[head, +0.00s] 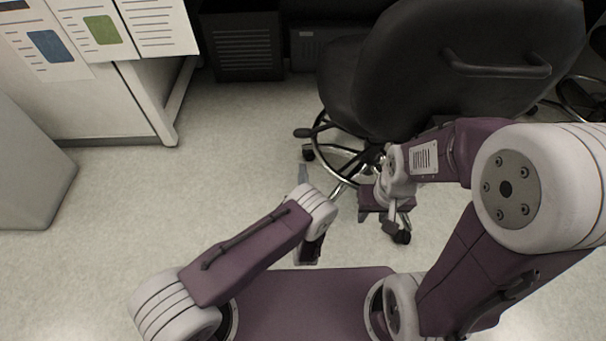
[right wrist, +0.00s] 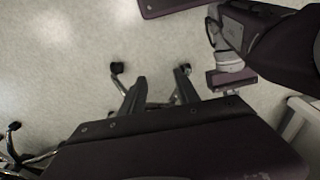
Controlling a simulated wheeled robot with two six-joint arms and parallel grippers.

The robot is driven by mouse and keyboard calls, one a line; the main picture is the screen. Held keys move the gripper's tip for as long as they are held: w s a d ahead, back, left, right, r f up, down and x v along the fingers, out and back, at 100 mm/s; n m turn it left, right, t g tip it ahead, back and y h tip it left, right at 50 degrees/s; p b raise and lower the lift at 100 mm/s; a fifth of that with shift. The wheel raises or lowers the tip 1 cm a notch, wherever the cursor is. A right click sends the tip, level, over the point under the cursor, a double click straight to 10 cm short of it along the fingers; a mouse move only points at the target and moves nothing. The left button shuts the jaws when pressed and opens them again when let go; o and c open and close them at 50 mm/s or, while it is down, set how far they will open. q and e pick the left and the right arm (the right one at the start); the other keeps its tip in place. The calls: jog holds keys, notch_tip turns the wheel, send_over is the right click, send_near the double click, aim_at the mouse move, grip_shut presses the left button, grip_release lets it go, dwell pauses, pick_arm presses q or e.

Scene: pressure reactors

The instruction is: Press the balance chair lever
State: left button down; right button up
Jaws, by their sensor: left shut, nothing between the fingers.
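The black balance chair (head: 455,65) stands at the upper right of the head view, its back towards me.
Chair casters (head: 308,153) and chrome legs spread low around the base, close to both grippers. A white cabinet (head: 100,105) stands at the upper left, with a dark vented box (head: 242,45) behind. The floor between the cabinet and chair is clear.

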aim_at(304, 133)
pick_arm(q)
jog(key=w+r+p, duration=0.2)
jog(key=w+r, duration=0.3)
jog(key=shift+w+r, duration=0.2)
jog(key=shift+w, duration=0.05)
